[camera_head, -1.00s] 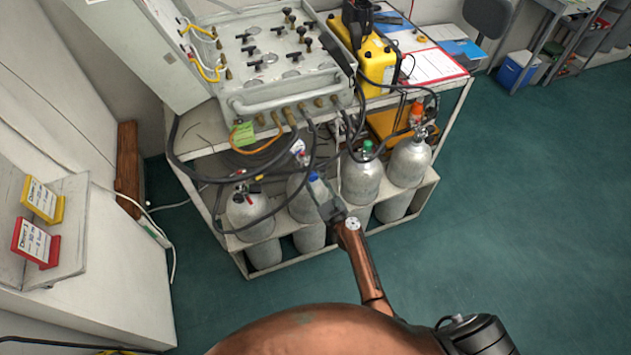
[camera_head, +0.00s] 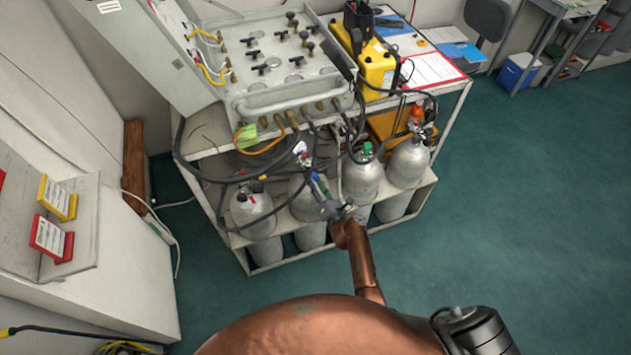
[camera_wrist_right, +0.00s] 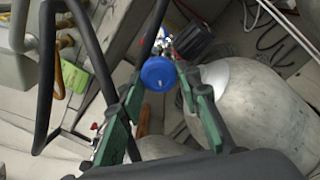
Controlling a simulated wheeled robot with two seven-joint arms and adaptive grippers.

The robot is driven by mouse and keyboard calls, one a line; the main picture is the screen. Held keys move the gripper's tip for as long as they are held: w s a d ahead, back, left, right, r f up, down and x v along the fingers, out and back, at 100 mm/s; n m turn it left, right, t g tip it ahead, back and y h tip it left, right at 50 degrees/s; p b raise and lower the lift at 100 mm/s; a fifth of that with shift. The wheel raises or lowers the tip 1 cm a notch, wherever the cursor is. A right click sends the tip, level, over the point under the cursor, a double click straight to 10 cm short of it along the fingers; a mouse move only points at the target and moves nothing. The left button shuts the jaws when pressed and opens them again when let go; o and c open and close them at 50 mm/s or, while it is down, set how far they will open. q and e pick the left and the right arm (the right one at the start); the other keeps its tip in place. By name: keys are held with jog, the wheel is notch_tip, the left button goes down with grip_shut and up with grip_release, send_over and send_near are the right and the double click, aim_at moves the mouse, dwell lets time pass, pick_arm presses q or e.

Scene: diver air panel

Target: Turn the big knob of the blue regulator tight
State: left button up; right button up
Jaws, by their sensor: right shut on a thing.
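The blue regulator (camera_head: 317,181) sits on a silver cylinder in the front row, second from the left, partly hidden by my right gripper. In the right wrist view its round blue knob (camera_wrist_right: 158,73) faces the camera, between the tips of the two green fingers. My right gripper (camera_head: 323,196) is shut on this knob; it also shows in the right wrist view (camera_wrist_right: 160,80). A ribbed black knob (camera_wrist_right: 193,38) is just beyond, at the upper right. My left gripper is not in view.
Other silver cylinders (camera_head: 361,179) stand on both sides in the white rack (camera_head: 285,262). Black hoses (camera_wrist_right: 85,50) hang close to the fingers on the left in the wrist view. The air panel (camera_head: 285,60) is above. The green floor (camera_head: 480,220) to the right is clear.

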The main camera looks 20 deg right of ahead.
jog(key=m, duration=0.1)
jog(key=m+p, duration=0.1)
jog(key=m, duration=0.1)
jog(key=m+p, duration=0.1)
jog(key=shift+s+d+f+m, duration=0.15)
jog(key=shift+s+f+m, duration=0.1)
jog(key=shift+s+m, duration=0.15)
jog(key=shift+c, duration=0.2)
jog(key=shift+m, duration=0.3)
jog(key=shift+w+d+r, duration=0.15)
jog(key=shift+d+r, duration=0.05)
dwell(0.3)
jog(key=o, duration=0.9)
jog(key=shift+o, duration=1.3)
jog(key=shift+a, duration=0.25)
jog(key=s, duration=0.7)
jog(key=shift+s+d, duration=0.15)
jog(key=shift+d, duration=0.25)
